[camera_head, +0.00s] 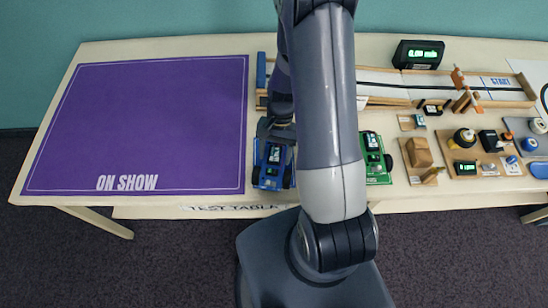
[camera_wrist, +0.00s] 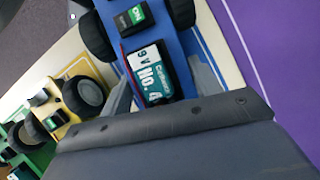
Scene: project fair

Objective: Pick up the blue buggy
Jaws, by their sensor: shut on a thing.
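The blue buggy (camera_head: 270,177) is at the test table's front edge, just right of the purple mat. It has dark wheels and a 9V battery block marked "No. 4". My gripper (camera_head: 276,133) is over its far end, shut on it. In the wrist view the blue buggy (camera_wrist: 180,50) fills the top middle, with grey fingers of my gripper (camera_wrist: 162,83) on both sides of its body. I cannot tell whether its wheels touch the table.
A yellow buggy (camera_wrist: 68,130) stands beside it in the wrist view; my arm hides it in the head view. A green buggy (camera_head: 378,172) is further right. The purple "ON SHOW" mat (camera_head: 150,120) is empty. A wooden-edged track (camera_head: 400,88) runs behind; small parts lie right.

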